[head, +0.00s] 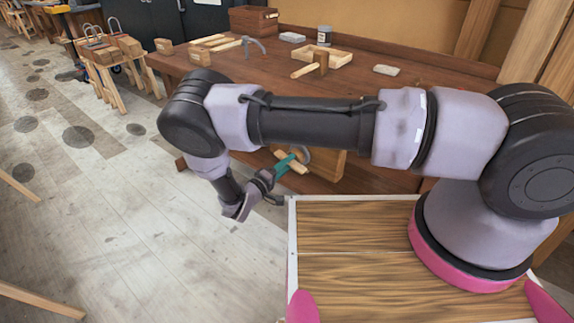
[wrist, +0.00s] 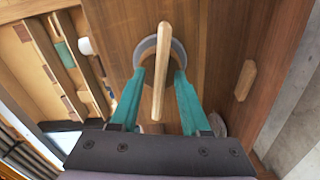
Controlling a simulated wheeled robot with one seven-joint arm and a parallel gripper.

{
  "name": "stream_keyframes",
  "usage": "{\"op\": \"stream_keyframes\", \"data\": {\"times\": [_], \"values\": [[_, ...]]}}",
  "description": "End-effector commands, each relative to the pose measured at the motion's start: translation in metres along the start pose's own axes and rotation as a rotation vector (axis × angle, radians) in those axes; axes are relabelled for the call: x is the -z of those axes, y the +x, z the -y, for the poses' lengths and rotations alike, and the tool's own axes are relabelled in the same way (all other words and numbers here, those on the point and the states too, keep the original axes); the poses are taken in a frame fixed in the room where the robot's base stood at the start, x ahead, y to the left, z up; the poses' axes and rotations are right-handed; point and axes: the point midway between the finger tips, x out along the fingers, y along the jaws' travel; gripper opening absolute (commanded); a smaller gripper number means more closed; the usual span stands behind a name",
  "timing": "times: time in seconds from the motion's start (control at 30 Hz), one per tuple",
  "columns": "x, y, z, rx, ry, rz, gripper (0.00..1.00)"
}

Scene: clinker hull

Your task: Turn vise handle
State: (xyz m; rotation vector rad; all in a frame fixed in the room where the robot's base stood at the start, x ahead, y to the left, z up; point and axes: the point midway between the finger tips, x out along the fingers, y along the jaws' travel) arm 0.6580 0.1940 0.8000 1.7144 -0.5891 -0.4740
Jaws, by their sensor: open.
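The vise handle (wrist: 161,70) is a pale wooden bar, standing near upright in the wrist view, in front of a round grey metal hub (wrist: 150,48). My gripper (wrist: 160,76) is open, with one teal finger on each side of the bar. A gap shows between the bar and each finger. In the head view the handle (head: 293,168) is a slanting bar at the front of the workbench, with my gripper (head: 289,163) at it. My arm hides part of the vise there.
The workbench (head: 440,88) carries a wooden tray (head: 330,61), a jar (head: 324,35), a clamp (head: 253,48) and wood pieces. A wooden block (wrist: 245,80) sits on the wood face right of the handle. Open plank floor (head: 130,220) lies left; small trestles (head: 110,65) stand further back.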

Motion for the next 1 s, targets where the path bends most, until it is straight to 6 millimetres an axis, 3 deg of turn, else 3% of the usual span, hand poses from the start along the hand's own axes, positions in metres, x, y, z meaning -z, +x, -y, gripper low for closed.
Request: {"op": "stream_keyframes", "data": {"times": [0.13, 0.2, 0.27, 0.47, 0.77, 1.0], "values": [[0.0, -0.0001, 0.0, 0.0, 0.0, 0.0, 0.46], [0.0001, -0.0002, 0.0, 0.0, 0.0, 0.0, 0.2], [0.0001, -0.0003, 0.0, 0.0, 0.0, 0.0, 0.0], [0.0002, -0.0006, 0.0001, 0.0, -0.013, -0.001, 0.0], [-0.0001, -0.0005, 0.0, 0.0, -0.208, -0.001, 0.0], [-0.0003, -0.0002, 0.0002, 0.0, -0.219, 0.0, 0.0]]}}
